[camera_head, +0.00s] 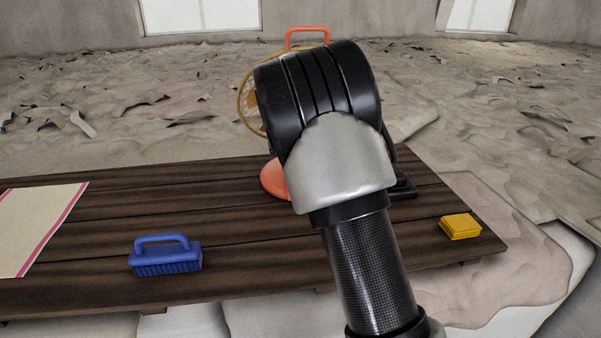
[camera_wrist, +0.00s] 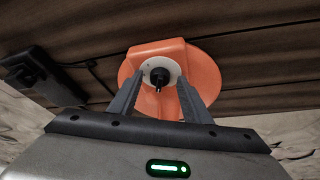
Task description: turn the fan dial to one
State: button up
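The orange fan stands on the dark wooden table, mostly hidden behind my arm in the head view. Its yellowish guard (camera_head: 245,103), orange top handle (camera_head: 306,36) and orange base (camera_head: 272,180) show past the arm. In the wrist view, the base (camera_wrist: 205,77) carries a black dial (camera_wrist: 160,77) on a pale round plate (camera_wrist: 146,68). My gripper (camera_wrist: 158,80) is open, with one grey finger on each side of the dial. Whether either finger touches the dial cannot be told. In the head view the gripper's fingers are hidden behind my arm.
A blue brush (camera_head: 166,257) lies near the front of the table (camera_head: 100,238). A cloth with pink edges (camera_head: 38,225) lies at left and a yellow sponge (camera_head: 460,227) at right. A black device (camera_wrist: 38,78) with a cable lies left of the fan base in the wrist view.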

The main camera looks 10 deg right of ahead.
jog(key=shift+s+a+r, duration=0.1)
jog(key=shift+s+r, duration=0.05)
jog(key=shift+r, duration=0.35)
jog(key=shift+s+a+r+b, duration=0.25)
jog(key=shift+s+r, duration=0.15)
jog(key=shift+s, duration=0.1)
jog(key=shift+s+a+r+b, duration=0.15)
jog(key=shift+s+r+b, duration=0.05)
jog(key=shift+s+r, duration=0.25)
jog(key=s+a+b, duration=0.2)
jog(key=s+a, duration=0.1)
jog(key=s, duration=0.7)
jog(key=shift+a, duration=0.35)
jog(key=shift+c, duration=0.2)
